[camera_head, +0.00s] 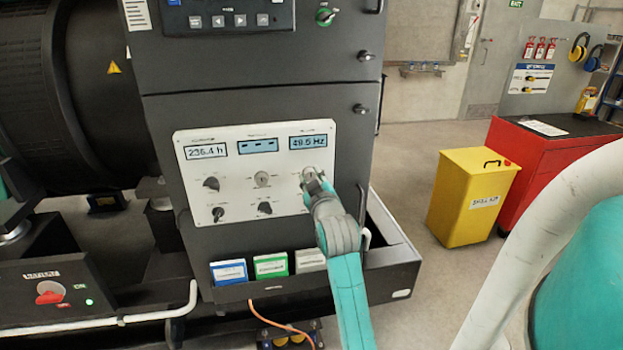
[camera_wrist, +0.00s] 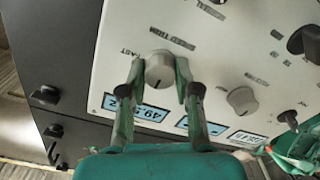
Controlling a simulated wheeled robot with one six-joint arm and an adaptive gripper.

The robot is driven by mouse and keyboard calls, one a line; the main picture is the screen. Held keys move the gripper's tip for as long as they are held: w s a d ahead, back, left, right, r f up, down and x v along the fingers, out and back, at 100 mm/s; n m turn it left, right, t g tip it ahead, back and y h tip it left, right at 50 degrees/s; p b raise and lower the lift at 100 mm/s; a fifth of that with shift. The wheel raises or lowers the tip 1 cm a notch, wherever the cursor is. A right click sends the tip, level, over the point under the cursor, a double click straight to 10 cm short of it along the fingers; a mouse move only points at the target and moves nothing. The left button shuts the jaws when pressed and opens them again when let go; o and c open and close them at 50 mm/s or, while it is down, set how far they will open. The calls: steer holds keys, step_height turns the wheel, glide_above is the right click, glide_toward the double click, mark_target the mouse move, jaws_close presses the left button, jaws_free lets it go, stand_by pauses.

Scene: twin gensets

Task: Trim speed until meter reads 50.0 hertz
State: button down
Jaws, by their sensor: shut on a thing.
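A white control panel (camera_head: 240,172) on the dark genset cabinet carries three small displays. The right display is the frequency meter (camera_head: 308,142), which appears to read 49.5 Hz; it also shows upside down in the wrist view (camera_wrist: 150,113). Below it is a grey round knob (camera_wrist: 159,70), with the word FAST beside it in the wrist view. My gripper (camera_head: 311,178) is at this knob, mostly covering it in the head view. In the wrist view its two fingers (camera_wrist: 160,76) are shut on opposite sides of the knob.
The left display (camera_head: 206,152) reads about 236.4 h; the middle one (camera_head: 258,145) shows dashes. Other knobs (camera_head: 262,179) sit close by on the panel. Blue, green and grey boxes (camera_head: 270,266) stand below. A yellow bin (camera_head: 470,195) and red cabinet (camera_head: 550,160) stand right, beyond open floor.

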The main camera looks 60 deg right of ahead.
steer(key=shift+m, duration=2.8)
steer(key=c, duration=0.8)
jaws_free()
steer(key=shift+v, duration=3.75)
steer(key=shift+f, duration=0.15)
